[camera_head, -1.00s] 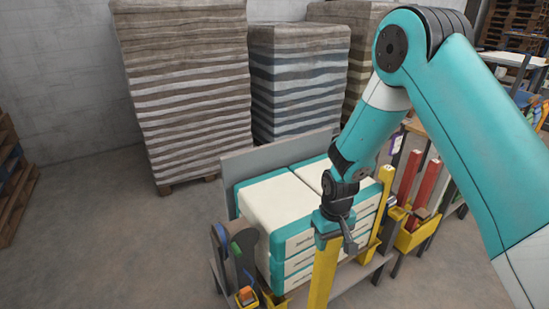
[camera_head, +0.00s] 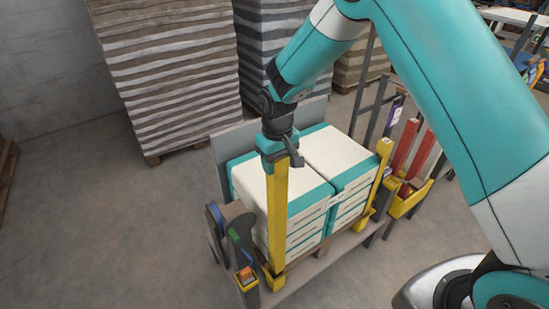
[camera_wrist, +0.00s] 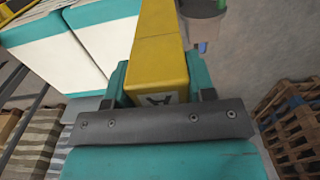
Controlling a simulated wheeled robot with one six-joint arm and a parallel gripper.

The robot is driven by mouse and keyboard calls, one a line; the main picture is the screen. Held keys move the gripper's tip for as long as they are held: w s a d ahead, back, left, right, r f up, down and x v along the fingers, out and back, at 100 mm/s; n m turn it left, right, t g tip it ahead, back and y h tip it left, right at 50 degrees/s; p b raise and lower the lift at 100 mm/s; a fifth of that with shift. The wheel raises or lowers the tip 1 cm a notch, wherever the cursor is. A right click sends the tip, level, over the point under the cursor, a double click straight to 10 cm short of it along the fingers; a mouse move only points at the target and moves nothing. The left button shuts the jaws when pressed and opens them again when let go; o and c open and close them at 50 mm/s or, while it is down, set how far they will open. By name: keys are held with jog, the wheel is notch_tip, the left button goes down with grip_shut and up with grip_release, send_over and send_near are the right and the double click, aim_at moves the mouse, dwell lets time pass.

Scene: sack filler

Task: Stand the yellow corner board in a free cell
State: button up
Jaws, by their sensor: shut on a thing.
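My gripper (camera_head: 279,158) is shut on the top of the yellow corner board (camera_head: 277,212) and holds it upright. The board hangs in front of the near left corner of the stacked sacks. Its lower end is by a small yellow holder (camera_head: 273,281); I cannot tell whether it is inside. In the wrist view, the board (camera_wrist: 160,60) lies between the jaws (camera_wrist: 157,85), with a dark mark on its near end. A second yellow corner board (camera_head: 379,178) stands at the stack's right corner. Red boards (camera_head: 405,145) stand in a yellow bin (camera_head: 408,205) farther right.
White and teal sacks (camera_head: 334,152) are stacked on a pallet with a grey board behind. A dark curved part (camera_head: 238,230) and a yellow box with an orange thing (camera_head: 246,277) are at the left. Tall striped stacks (camera_head: 170,70) stand behind.

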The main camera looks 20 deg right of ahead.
jog(key=s+d+p, duration=0.2)
jog(key=s+d, duration=0.1)
jog(key=s, duration=0.7)
jog(key=s+d+p, duration=0.3)
jog(key=s, duration=0.8)
jog(key=shift+d, duration=0.4)
jog(key=shift+w, duration=0.1)
dwell(0.5)
